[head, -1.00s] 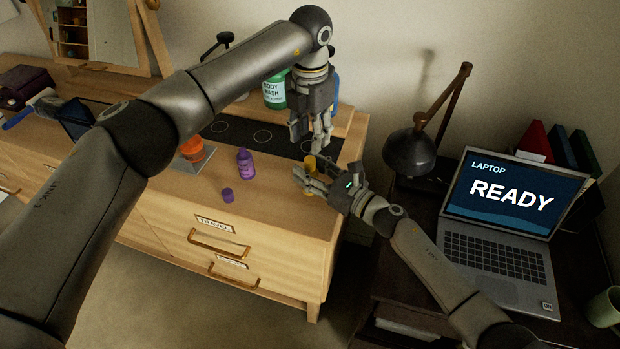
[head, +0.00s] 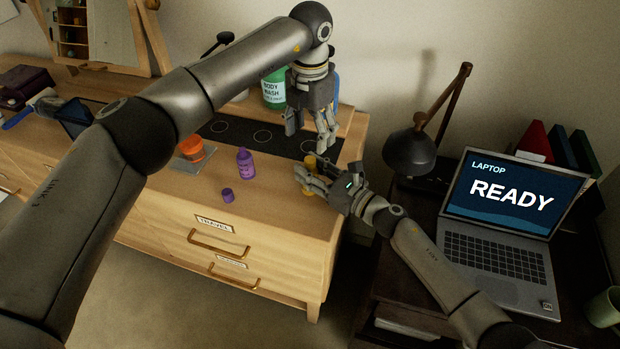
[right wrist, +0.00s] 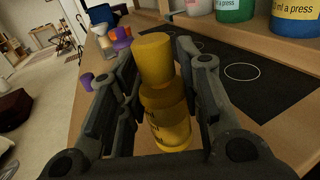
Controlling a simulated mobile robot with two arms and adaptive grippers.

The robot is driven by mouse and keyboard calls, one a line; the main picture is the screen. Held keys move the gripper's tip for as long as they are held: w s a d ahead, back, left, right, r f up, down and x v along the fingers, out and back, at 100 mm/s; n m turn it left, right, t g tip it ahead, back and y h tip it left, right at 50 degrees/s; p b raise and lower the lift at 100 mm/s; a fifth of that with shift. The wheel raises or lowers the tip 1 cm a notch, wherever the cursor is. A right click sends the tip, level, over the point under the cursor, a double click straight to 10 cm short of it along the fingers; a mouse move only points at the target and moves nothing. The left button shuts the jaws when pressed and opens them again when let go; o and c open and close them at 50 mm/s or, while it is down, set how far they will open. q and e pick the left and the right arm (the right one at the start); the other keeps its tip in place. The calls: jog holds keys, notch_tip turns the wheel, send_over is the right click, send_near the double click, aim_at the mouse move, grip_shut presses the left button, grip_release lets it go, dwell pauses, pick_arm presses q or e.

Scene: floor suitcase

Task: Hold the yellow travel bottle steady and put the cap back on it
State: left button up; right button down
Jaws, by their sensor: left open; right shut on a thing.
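The yellow travel bottle (head: 308,191) stands at the dresser's right end, partly hidden by my right gripper (head: 303,181). That gripper is shut on it, with a finger on each side in the right wrist view. The yellow cap (right wrist: 152,60) rests on top of the bottle body (right wrist: 168,120) in that view. Whether it is fully seated or threaded, I cannot tell. The cap also shows in the head view (head: 310,161). My left gripper (head: 309,141) is open and empty just above the cap, fingers spread and pointing down.
A purple bottle (head: 245,163), its loose purple cap (head: 228,195) and an orange container (head: 192,149) stand left on the dresser. Behind is a black mat (head: 235,132) with a green body wash bottle (head: 274,88). A lamp (head: 409,152) and laptop (head: 497,232) are at right.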

jog(key=c, duration=0.9)
grip_release()
jog(key=shift+c, duration=0.2)
pick_arm(q)
notch_tip(320, 180, up, 11)
jog(key=shift+r, duration=0.15)
pick_arm(e)
jog(key=v, duration=1.2)
